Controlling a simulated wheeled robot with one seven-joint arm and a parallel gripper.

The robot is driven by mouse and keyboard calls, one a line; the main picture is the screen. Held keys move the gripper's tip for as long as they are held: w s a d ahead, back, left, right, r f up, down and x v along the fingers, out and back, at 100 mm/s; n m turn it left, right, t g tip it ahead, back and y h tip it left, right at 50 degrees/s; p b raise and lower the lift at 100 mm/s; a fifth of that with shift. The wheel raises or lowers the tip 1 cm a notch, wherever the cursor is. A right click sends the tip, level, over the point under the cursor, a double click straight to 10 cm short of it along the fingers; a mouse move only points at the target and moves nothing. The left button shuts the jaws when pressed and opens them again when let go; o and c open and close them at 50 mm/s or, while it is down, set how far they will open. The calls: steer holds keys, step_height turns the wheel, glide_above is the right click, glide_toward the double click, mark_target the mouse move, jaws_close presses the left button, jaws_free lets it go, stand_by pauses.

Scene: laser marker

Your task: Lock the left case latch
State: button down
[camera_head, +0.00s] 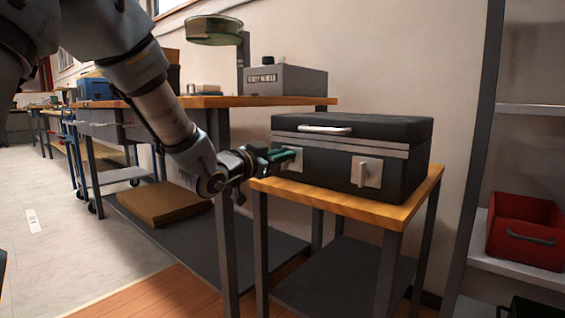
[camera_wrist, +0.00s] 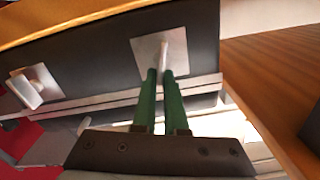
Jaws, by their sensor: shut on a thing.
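A black case (camera_head: 390,132) with a silver band stands closed on a small wood-topped table. Its left latch (camera_head: 291,165), on a pale square plate, is partly hidden by my gripper (camera_head: 283,156) in the head view. In the wrist view, which looks upside down, this latch (camera_wrist: 165,50) is a thin upright tab on its plate. The green fingers of my gripper (camera_wrist: 160,76) are close together and shut on the tab. The right latch (camera_head: 366,172) shows its handle hanging from its plate; it is also in the wrist view (camera_wrist: 35,87), clear of my gripper.
The small table (camera_head: 330,201) has bare wood in front of the case. A workbench (camera_head: 215,101) with a grey box (camera_head: 300,82) and a green lamp (camera_head: 214,30) stands behind left. A shelf with a red bin (camera_head: 520,215) is at right.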

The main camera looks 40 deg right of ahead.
steer(key=m+b, duration=0.3)
steer(key=shift+s+f+m, duration=0.3)
steer(key=shift+f+m, duration=0.1)
steer(key=m+b, duration=0.4)
steer(key=b, duration=0.1)
steer(key=shift+s+d+f, duration=0.15)
steer(key=shift+s+f, duration=0.1)
steer(key=shift+f, duration=0.1)
steer(key=m+b, duration=0.4)
steer(key=shift+s+f+m, duration=0.15)
steer(key=shift+f+m, duration=0.15)
steer(key=shift+m+b, duration=1)
steer(key=shift+b, duration=0.25)
steer(key=c, duration=1)
jaws_free()
steer(key=shift+o, duration=0.2)
steer(key=shift+r, duration=0.1)
